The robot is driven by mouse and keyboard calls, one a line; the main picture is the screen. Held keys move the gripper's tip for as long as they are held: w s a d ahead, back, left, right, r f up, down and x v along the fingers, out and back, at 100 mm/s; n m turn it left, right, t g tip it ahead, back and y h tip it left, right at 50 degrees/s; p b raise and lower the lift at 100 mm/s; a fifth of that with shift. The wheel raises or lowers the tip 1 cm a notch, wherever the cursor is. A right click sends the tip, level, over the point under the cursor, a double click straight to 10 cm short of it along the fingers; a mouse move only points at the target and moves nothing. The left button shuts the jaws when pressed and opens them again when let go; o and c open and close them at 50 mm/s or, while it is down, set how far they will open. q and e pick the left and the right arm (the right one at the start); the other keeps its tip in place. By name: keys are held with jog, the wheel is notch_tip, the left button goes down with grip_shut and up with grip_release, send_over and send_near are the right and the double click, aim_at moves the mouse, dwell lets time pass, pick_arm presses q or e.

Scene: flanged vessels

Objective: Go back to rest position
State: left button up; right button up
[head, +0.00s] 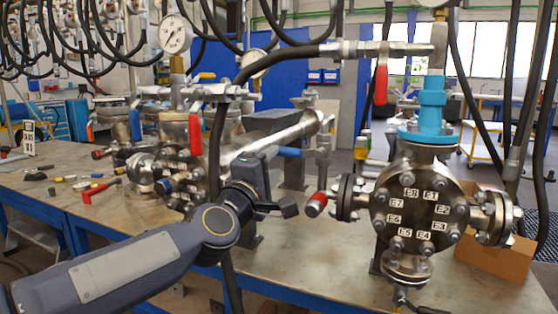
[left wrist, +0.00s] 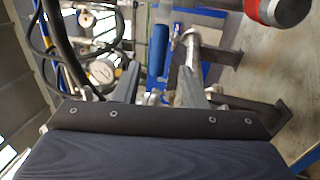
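My left arm comes in from the lower left of the head view, and its gripper (head: 287,207) is above the bench between the two flanged vessels. In the left wrist view the two grey fingers of the left gripper (left wrist: 157,80) stand apart with nothing held between them. The near vessel (head: 412,205) has a round flange with labels such as E1 and E8. My right gripper is not in view.
A second vessel (head: 180,165) stands behind my arm on the metal bench (head: 290,270). Black hoses and a pipe with a red-handled valve (head: 380,82) hang above. Small tools (head: 92,193) lie at the left. A cardboard box (head: 500,260) is at the right.

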pick_arm(q)
jog(key=shift+v, duration=0.75)
jog(key=shift+s+f, duration=0.1)
jog(key=s+a+f+m+g+y, duration=0.1)
jog(key=s+a+f+m+g, duration=0.35)
jog(key=s+f, duration=0.65)
jog(key=s+a+f+m+g+y+p, duration=0.1)
jog(key=s+a+f+m+g, duration=0.35)
jog(key=s+f, duration=0.6)
jog(key=s+a+f+m+g, duration=0.4)
jog(key=s+f+g, duration=0.1)
jog(key=s+f, duration=0.6)
notch_tip(320, 180, up, 31)
jog(key=p, duration=3.1)
jog(key=shift+w, duration=0.3)
jog(key=shift+r, duration=0.1)
